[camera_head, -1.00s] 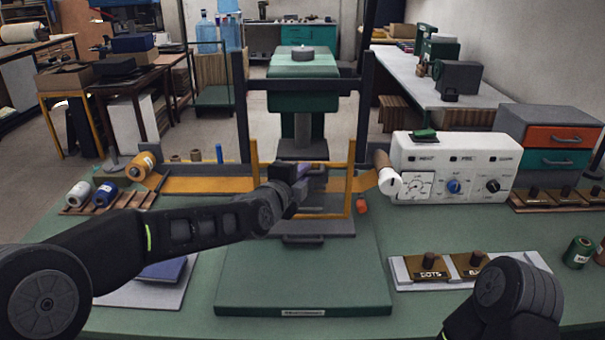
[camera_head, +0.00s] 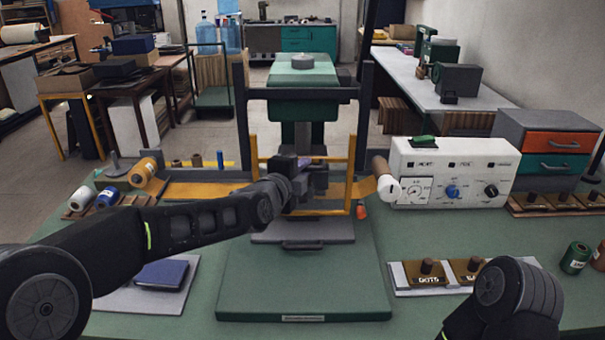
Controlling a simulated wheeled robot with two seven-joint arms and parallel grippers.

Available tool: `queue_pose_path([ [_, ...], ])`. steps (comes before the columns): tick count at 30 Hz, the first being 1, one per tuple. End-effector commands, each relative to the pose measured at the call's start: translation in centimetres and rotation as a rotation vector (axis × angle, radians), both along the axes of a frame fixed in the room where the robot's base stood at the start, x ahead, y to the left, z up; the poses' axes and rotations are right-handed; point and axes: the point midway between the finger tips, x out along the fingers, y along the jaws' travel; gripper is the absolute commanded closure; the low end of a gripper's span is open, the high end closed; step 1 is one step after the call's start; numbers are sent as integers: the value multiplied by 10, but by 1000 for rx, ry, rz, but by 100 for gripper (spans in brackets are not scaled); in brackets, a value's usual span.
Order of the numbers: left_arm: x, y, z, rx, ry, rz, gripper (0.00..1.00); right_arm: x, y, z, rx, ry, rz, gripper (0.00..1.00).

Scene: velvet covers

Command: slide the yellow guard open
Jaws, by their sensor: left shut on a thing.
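The yellow guard (camera_head: 350,182) is an upright frame with two posts and a low crossbar, standing at the front of the dark press (camera_head: 241,125) in the middle of the table. My left gripper (camera_head: 304,176) reaches in from the left and sits between the two posts. It is shut, apparently on the guard's middle part. Its fingertips and the exact grip are hidden by the dark gripper body and press parts. Only a rounded link of my right arm shows at the lower right; my right gripper is out of view.
A white control box (camera_head: 455,160) with dials stands right of the press. A white tray with labelled brown blocks (camera_head: 428,272) lies at the front right. Thread spools (camera_head: 107,197) are at the left, and a blue book (camera_head: 162,273) lies under my left arm. The green base's front is clear.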

Motion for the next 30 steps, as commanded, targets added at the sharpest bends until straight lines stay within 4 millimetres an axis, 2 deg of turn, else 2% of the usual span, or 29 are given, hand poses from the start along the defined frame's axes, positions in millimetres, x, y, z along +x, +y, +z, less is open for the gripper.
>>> queue_pose_path([
  [1, 1, 0, 27, -3, -14, 1, 100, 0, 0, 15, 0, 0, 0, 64],
  [3, 1, 0, 45, -4, -16, 1, 100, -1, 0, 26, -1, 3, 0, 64],
  [9, 0, -1, 93, -5, -16, 0, 100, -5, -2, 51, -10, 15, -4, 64],
  [12, 0, -1, 109, -6, -15, 1, 100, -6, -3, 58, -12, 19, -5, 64],
  [18, 1, 0, 124, -6, -15, 1, 100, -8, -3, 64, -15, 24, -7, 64],
  [28, 1, 0, 123, -5, -13, 2, 100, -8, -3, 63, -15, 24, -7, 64],
  [29, 1, 0, 123, -5, -13, 2, 86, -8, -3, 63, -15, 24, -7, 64],
  [30, 1, 0, 123, -5, -13, 2, 83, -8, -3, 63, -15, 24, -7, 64],
])
